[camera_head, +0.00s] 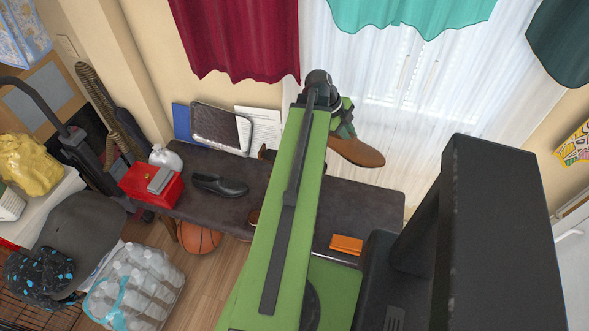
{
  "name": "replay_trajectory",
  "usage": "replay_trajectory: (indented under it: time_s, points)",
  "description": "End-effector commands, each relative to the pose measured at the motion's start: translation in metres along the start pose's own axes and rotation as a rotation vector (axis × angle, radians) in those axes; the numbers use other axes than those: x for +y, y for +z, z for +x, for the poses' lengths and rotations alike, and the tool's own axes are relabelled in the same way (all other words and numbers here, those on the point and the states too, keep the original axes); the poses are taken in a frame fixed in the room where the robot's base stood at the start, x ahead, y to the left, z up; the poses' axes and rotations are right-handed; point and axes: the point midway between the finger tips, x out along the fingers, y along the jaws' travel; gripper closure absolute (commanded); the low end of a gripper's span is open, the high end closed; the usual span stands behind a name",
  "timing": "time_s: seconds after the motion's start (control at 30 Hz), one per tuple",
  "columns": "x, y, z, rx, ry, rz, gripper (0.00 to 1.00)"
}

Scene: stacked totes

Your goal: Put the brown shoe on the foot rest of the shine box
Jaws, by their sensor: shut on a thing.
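A brown shoe (358,152) hangs in my gripper (346,128), above the back of the dark bench, with its toe pointing right. The gripper is shut on its upper end, and the fingertips are partly hidden by the arm. I cannot identify the shine box for certain. A red box (146,194) with a grey piece (159,180) on top stands at the bench's left end. Small brown parts (265,153) of something show at the left edge of my arm, which hides the rest.
A black shoe (220,185) lies on the dark bench (375,205), right of the red box. A white bottle (166,158) stands behind that box, and an orange block (346,244) lies at the front right. A tray (220,128) leans on the wall. A basketball (199,238) is below.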

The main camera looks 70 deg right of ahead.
Motion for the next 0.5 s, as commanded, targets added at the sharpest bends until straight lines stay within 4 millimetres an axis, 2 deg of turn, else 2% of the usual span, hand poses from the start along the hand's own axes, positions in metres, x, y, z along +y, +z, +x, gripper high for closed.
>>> replay_trajectory:
  time_s: [0.03, 0.13, 0.23, 0.37, 0.5]
  points:
    - [0.003, 0.028, 0.004, -0.018, -0.035, -0.054, 1.00]
    - [0.004, 0.061, -0.003, -0.046, -0.090, -0.137, 1.00]
    - [0.004, 0.077, -0.009, -0.060, -0.117, -0.177, 1.00]
    - [0.005, 0.081, -0.011, -0.064, -0.124, -0.188, 1.00]
    - [0.019, 0.104, -0.005, -0.065, -0.124, -0.190, 1.00]
